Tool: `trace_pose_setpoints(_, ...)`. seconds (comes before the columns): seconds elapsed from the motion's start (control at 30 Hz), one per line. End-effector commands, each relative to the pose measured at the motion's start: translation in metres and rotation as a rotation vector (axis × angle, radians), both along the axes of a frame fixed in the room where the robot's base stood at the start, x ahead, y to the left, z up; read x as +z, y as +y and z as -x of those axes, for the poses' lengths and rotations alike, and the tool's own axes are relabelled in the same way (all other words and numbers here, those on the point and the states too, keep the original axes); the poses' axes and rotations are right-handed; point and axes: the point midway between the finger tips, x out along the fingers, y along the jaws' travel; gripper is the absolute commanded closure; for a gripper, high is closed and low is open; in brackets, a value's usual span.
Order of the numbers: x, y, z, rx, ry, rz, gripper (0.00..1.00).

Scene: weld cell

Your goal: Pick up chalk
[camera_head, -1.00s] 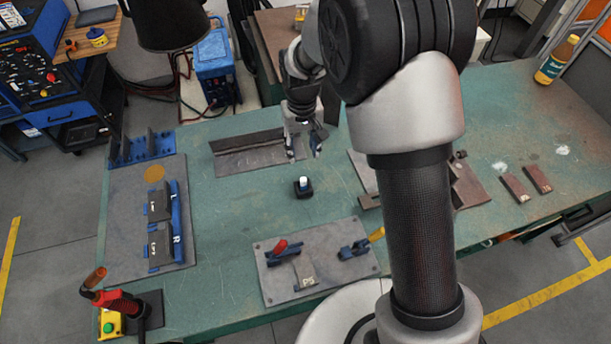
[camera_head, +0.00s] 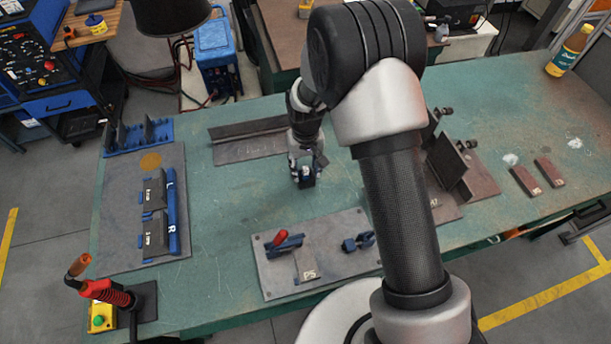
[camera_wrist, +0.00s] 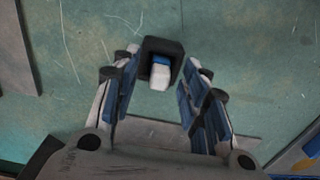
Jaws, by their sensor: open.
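The chalk is a short white stick with a blue band (camera_wrist: 159,75), standing in a small black holder (camera_wrist: 174,48) on the green table. In the head view the holder (camera_head: 307,183) shows just below my gripper (camera_head: 305,163), and the chalk is mostly hidden by the fingers. In the wrist view my gripper (camera_wrist: 158,84) is open, with blue-padded fingers to either side of the chalk. Gaps show between the chalk and both fingers. I cannot tell how far down the fingers reach along it.
A dark angle profile (camera_head: 245,142) lies behind and left of the holder. A grey clamp plate (camera_head: 285,273) with a red-handled clamp (camera_head: 281,238) lies in front. A blue fixture rail (camera_head: 172,215) is at left and a torch (camera_head: 105,291) front left. Bare table surrounds the holder.

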Motion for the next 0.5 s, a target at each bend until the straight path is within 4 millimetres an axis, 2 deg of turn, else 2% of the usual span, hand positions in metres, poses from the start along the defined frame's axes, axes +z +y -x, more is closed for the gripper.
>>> trace_pose_setpoints(0.07,-0.0104,0.0,0.0001,0.0,0.001,0.0,0.59)
trace_pose_setpoints(0.3,-0.0099,0.0002,-0.0006,0.0,-0.002,-0.001,0.6)
trace_pose_setpoints(0.5,-0.0099,0.0001,-0.0005,0.0,-0.001,0.0,0.73)
